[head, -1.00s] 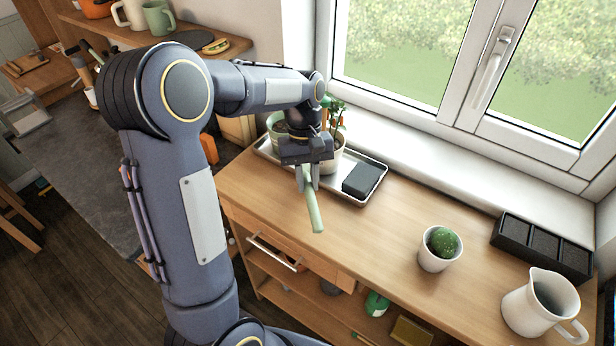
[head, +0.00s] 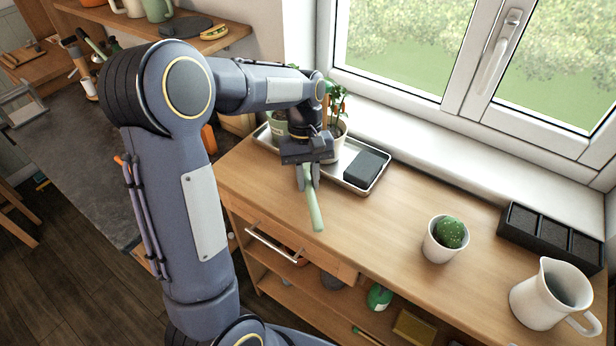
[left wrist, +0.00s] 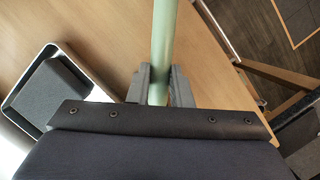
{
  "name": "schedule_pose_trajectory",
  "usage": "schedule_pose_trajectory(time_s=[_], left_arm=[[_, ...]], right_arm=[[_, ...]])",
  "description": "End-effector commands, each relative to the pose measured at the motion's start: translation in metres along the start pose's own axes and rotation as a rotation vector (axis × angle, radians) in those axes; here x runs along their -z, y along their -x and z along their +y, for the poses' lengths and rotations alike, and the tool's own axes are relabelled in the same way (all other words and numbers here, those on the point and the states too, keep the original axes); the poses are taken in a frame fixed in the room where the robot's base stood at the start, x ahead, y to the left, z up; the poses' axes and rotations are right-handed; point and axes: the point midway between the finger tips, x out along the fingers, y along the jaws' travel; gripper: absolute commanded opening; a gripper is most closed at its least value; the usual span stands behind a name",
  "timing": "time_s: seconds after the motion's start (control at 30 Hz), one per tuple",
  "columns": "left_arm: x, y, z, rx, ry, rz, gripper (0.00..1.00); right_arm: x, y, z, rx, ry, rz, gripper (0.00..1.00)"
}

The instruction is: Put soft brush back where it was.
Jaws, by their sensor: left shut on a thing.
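My left gripper (head: 307,178) is shut on a pale green handle, which I take to be the soft brush (head: 315,211). The handle hangs tilted from the fingers above the wooden counter (head: 400,215), near its front edge. In the left wrist view the handle (left wrist: 164,45) stands between the two fingers (left wrist: 160,85) and runs out past the top edge. No bristles show, so the brush end is hidden or out of view. My right gripper is not in view.
A metal tray (head: 345,186) with a dark block (head: 367,168) and potted plants lies behind the gripper. A cactus pot (head: 440,247), a white pitcher (head: 545,295) and a black compartment box (head: 550,240) stand to the right. The counter's middle is clear. A drawer (head: 275,240) is below.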

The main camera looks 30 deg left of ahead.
Motion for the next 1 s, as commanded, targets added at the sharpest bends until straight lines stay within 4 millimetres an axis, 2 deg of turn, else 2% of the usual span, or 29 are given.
schedule_pose_trajectory(time_s=[0.43, 0.47, 0.63, 0.9, 1.0], left_arm=[[0.0027, -0.0097, -0.0002, 0.0, 0.0, -0.001, 0.0], [0.0027, -0.0096, -0.0002, 0.0, 0.0, -0.001, 0.2], [0.0026, -0.009, -0.0002, 0.0, 0.0, -0.001, 0.42], [0.0026, -0.0085, -0.0001, 0.0, 0.0, 0.0, 0.44], [0.003, -0.0026, 0.0001, -0.001, 0.0, 0.001, 0.44]], right_arm=[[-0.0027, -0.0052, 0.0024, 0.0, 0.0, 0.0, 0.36], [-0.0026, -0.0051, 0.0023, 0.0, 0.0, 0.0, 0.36], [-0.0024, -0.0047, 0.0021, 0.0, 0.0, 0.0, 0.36], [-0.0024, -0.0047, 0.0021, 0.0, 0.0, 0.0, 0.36], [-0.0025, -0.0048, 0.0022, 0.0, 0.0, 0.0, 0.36]])
